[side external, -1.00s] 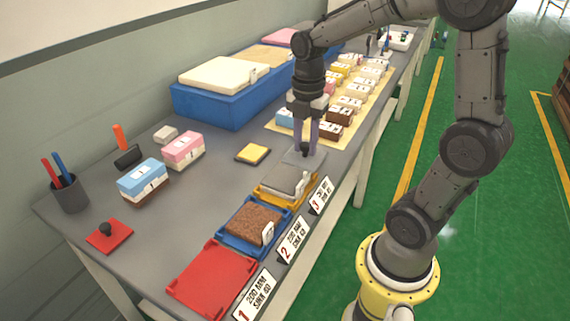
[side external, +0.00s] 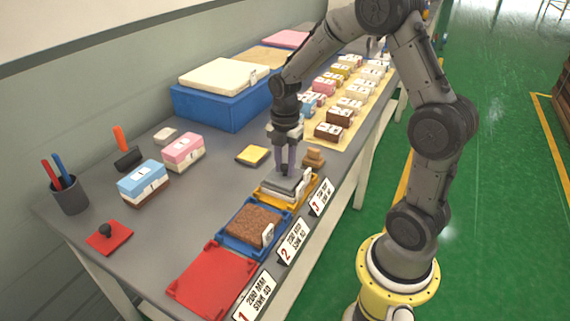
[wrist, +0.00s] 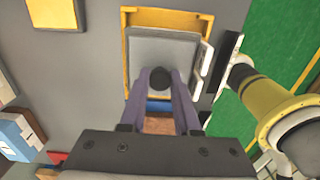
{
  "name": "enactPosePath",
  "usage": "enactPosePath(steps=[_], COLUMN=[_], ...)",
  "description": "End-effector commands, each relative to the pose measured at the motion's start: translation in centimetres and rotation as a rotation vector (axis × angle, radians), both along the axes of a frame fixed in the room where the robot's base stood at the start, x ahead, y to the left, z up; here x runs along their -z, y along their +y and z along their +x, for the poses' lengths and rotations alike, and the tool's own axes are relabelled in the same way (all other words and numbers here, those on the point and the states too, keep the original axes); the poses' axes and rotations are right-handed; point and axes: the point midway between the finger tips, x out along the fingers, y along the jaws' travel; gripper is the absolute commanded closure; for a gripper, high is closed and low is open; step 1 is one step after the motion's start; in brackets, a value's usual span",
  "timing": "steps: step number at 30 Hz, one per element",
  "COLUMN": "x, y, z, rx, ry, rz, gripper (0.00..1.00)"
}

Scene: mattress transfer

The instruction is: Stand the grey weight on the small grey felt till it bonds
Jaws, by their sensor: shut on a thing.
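The grey weight (side external: 275,184) is a flat square plate with a dark knob on top. My gripper (side external: 285,171) is shut on that knob, fingers pointing down. In the wrist view the knob sits between the fingertips of my gripper (wrist: 160,79), and the weight (wrist: 160,52) lies level below. The weight is over the yellow tray (wrist: 128,17) at place 3, roughly lined up with it. The small grey felt is mostly hidden under the weight. I cannot tell whether the weight touches it or hangs just above. A white card (wrist: 204,60) stands at the tray's right side.
The blue tray (side external: 224,238) with a brown block (side external: 252,223) and the red tray (side external: 205,284) lie nearer the camera. A wooden stamp-like piece (side external: 313,158) stands just behind the yellow tray. Number signs line the front edge.

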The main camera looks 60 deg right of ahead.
Motion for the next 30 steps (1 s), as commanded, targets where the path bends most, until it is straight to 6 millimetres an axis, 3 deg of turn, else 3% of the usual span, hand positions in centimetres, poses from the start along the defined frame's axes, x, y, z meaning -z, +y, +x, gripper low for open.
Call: enactPosePath(steps=[10,11,15,25,30], x=[0.3,0.3,0.3,0.1,-1.8], y=[0.0,0.0,0.0,0.0,0.0], z=[0.1,0.0,0.0,0.0,0.1], rx=[0.000,0.000,0.000,0.000,0.000], ry=[-0.003,-0.001,0.000,-0.001,-0.004], rz=[-0.001,0.000,0.000,0.000,-0.002], gripper=[1.00,0.64,0.40,0.40,0.40])
